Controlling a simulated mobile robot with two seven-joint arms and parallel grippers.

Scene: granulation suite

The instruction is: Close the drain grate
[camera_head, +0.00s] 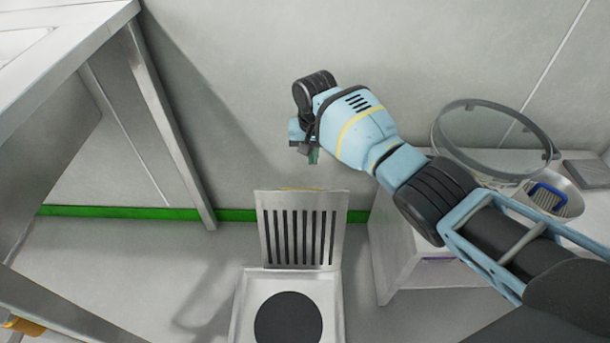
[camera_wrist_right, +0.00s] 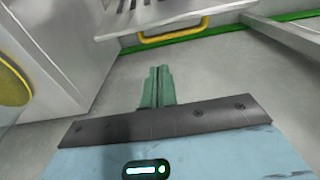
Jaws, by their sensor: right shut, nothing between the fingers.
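The drain grate (camera_head: 302,228) is a slotted metal plate standing raised, hinged at the back of a square drain frame (camera_head: 252,290) on the floor. The frame has a round dark opening (camera_head: 288,318). A yellow handle edge (camera_head: 312,189) shows along the grate's top. In the right wrist view the slotted grate is at the top, with its yellow handle (camera_wrist_right: 172,36) nearer. My right gripper (camera_head: 313,156) is above the raised grate, apart from it. Its green fingers (camera_wrist_right: 157,86) are together and empty. My left gripper is not in view.
A metal table (camera_head: 150,95) with a slanting leg stands at left. A low white cabinet (camera_head: 395,250) at right bears a round clear-walled ring (camera_head: 470,175) and a container (camera_head: 550,200) with a blue-handled brush. A wall with a green base strip is behind.

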